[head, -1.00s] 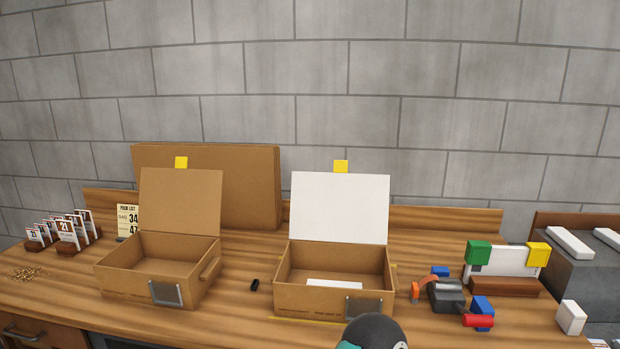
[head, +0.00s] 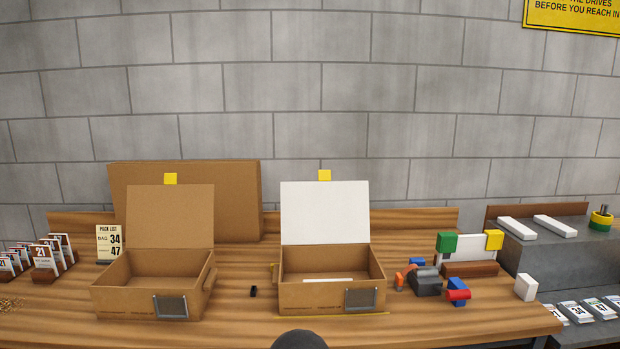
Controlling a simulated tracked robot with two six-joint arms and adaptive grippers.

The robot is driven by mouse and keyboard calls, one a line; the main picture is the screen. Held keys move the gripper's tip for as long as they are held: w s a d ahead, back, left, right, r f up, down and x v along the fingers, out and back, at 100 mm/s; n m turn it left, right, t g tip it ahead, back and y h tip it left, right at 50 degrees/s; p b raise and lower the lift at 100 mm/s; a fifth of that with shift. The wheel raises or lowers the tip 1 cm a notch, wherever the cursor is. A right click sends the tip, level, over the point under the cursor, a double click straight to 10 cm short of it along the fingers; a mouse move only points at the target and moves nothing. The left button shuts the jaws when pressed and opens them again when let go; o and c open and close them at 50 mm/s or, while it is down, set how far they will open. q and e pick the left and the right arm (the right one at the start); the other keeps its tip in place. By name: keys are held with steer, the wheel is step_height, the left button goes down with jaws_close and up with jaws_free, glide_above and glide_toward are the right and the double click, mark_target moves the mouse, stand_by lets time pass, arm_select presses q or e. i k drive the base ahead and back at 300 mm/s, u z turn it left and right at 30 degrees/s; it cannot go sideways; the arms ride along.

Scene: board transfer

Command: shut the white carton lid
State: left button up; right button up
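The white carton lid (head: 325,213) stands open, nearly upright, at the back of the right-hand cardboard carton (head: 322,297). A yellow tab (head: 324,175) sits on the lid's top edge. A white flat piece (head: 327,281) lies inside this carton, mostly hidden by its front wall. A grey-framed plate (head: 361,299) is on the carton's front. Neither gripper can be made out in the head view. A dark rounded shape at the bottom middle edge is mine, and it is cut off by the picture.
A second carton (head: 150,300) with a brown lid (head: 170,217) stands open to the left. A small black item (head: 253,291) lies between the cartons. A dark grey tool (head: 427,282) and coloured blocks are to the right. A pack list (head: 110,243) stands behind left.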

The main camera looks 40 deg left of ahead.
mark_target(324, 211)
steer(key=u, duration=0.45)
steer(key=i, duration=1)
steer(key=u, duration=1)
steer(key=i, duration=0.25)
steer(key=u, duration=0.05)
steer(key=k, duration=0.9)
steer(key=u, duration=0.15)
steer(key=i, duration=0.9)
steer(key=z, duration=0.05)
